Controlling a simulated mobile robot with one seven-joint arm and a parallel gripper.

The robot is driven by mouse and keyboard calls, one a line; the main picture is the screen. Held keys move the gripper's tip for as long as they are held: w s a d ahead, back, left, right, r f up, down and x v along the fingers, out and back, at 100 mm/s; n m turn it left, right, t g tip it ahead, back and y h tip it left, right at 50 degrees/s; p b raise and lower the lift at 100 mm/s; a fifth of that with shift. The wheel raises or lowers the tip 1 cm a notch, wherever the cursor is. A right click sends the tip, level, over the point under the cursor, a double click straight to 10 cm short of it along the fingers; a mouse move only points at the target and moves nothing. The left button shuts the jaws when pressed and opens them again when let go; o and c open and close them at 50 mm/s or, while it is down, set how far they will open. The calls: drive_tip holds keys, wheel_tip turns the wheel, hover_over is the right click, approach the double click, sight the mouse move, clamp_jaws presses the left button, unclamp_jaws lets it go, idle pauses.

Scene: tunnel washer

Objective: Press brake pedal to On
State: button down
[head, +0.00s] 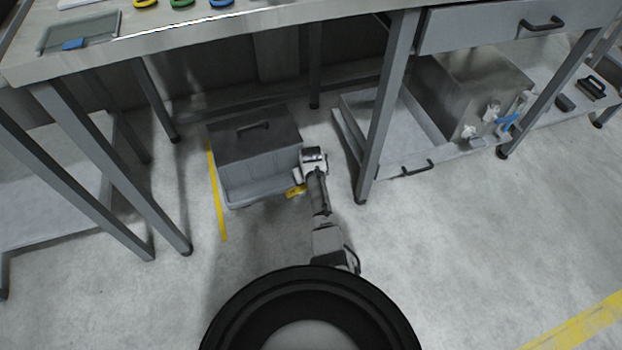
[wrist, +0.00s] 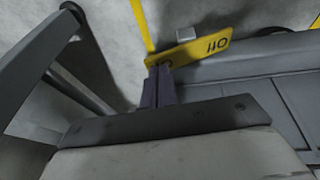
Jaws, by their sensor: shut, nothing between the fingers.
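The brake pedal is a yellow piece (head: 296,191) low at the front right corner of a grey box (head: 262,187) on the floor under the bench. In the wrist view the yellow pedal (wrist: 205,48) carries dark lettering that looks turned over; I cannot read it surely. My gripper (wrist: 161,68) is shut and empty, its dark fingers ending at the pedal's left end. They look very close to it or touching; I cannot tell which. In the head view my arm's end is beside the box's right side, and the fingers are hard to make out.
A bench leg (head: 380,120) stands right of my arm, beside a low grey tray (head: 402,132) with a metal box (head: 470,85). More bench legs (head: 110,165) stand at left. A yellow floor line (head: 217,190) runs along the grey box's left. The front floor is open.

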drive_tip(key=shift+w+d+f+y+b, duration=0.15)
drive_tip(key=shift+d+f+y+b, duration=0.25)
drive_tip(key=shift+y, duration=0.3)
drive_tip(key=shift+f+g+y+b, duration=0.1)
drive_tip(key=shift+g+y+b, duration=0.2)
drive_tip(key=shift+g+b, duration=0.15)
drive_tip(key=y+b, duration=0.1)
drive_tip(key=f+b, duration=0.1)
drive_tip(key=shift+w+d+f+m+g+y+b, duration=0.1)
drive_tip(key=shift+w+d+m+g+y+b, duration=0.1)
drive_tip(key=shift+d+m+g+y+b, duration=0.15)
drive_tip(key=shift+d+f+y+b, duration=0.25)
drive_tip(key=shift+f+y+b, duration=0.05)
drive_tip(key=shift+y+b, duration=0.7)
drive_tip(key=shift+f, duration=0.1)
drive_tip(key=shift+w+d+b, duration=0.1)
drive_tip(key=shift+b, duration=0.25)
drive_tip(key=p+v, duration=0.6)
drive_tip(key=v, duration=0.9)
drive_tip(key=shift+w+a+r, duration=0.3)
drive_tip(key=shift+a, duration=0.1)
